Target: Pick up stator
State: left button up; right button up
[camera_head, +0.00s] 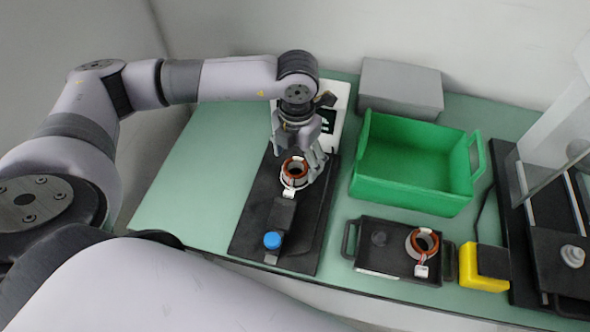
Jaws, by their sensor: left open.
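One stator (295,174), a ring with copper-coloured windings and a white lower part, sits on the black test fixture (246,232) near the middle of the table. My left gripper (302,168) points down at this stator, with its fingers around or just beside it. It is open; the exact gap to the ring cannot be told. A second stator (425,241) with copper windings and a small white tag sits on a black tray (386,262) at the front right. My right gripper is not in view.
A blue knob (272,240) stands on the fixture's front part. An empty green bin (408,195) and a grey box (400,87) stand to the right. A yellow block (484,279) and black equipment (556,262) lie at the far right. The table's left side (185,190) is clear.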

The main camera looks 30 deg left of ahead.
aim_at(295, 169)
pick_arm(q)
jog(key=shift+s+a+f+p, duration=0.15)
jog(key=shift+f+p, duration=0.35)
jog(key=shift+f, duration=1.7)
jog(key=shift+c, duration=0.2)
jog(key=c, duration=1.5)
jog(key=shift+c, duration=0.2)
jog(key=shift+r, duration=0.15)
